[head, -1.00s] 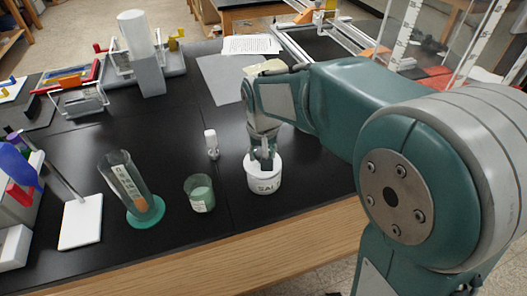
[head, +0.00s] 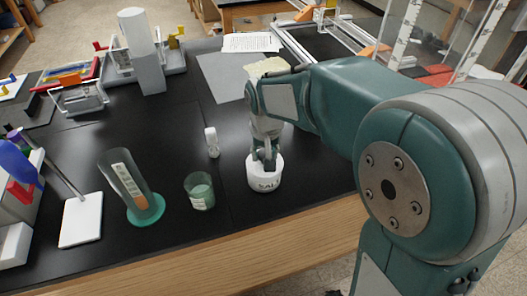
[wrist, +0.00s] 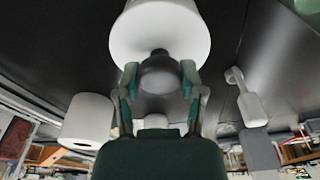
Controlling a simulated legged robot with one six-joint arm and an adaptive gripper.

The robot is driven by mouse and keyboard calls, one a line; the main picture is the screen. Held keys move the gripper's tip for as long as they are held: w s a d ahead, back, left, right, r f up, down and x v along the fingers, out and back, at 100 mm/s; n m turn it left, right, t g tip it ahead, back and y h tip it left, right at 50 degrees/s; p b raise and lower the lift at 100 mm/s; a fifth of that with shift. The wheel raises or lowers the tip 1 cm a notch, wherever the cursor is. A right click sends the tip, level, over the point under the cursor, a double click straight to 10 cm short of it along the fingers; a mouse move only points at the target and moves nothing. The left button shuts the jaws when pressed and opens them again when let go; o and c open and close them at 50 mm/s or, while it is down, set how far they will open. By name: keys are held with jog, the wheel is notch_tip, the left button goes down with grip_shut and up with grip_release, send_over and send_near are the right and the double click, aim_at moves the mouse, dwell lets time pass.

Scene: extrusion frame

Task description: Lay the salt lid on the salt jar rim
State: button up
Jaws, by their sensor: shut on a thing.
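The white salt jar (head: 264,182), labelled "SAL…", stands upright near the front edge of the black bench in the head view. My gripper (head: 266,158) points down over its top. In the wrist view the fingers (wrist: 160,82) are shut on a grey rounded knob, which I take to be the salt lid's (wrist: 160,77). A broad white round face (wrist: 145,42) lies just beyond the knob. My fingers hide much of the lid in the head view, and I cannot tell whether it touches the rim all round.
Left of the jar stand a small white bottle (head: 212,142), a green-tinted beaker (head: 199,191) and a tilted clear cylinder on a green base (head: 146,210). A grey sheet (head: 222,78) lies behind. Bare bench separates the jar from the bottle.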

jog(key=o, duration=1.1)
notch_tip(320, 180, up, 12)
jog(key=s, duration=0.1)
jog(key=s+d+t, duration=0.1)
jog(key=s+d, duration=0.3)
jog(key=s, duration=0.2)
jog(key=s+d+f+t, duration=0.1)
jog(key=s+d, duration=0.3)
jog(key=s, duration=0.2)
jog(key=s+d+f+m+t, duration=0.1)
jog(key=s+d+t, duration=0.1)
jog(key=s+d, duration=0.2)
jog(key=shift+s+d+f, duration=0.1)
jog(key=shift+s+d, duration=0.1)
jog(key=shift+s, duration=0.9)
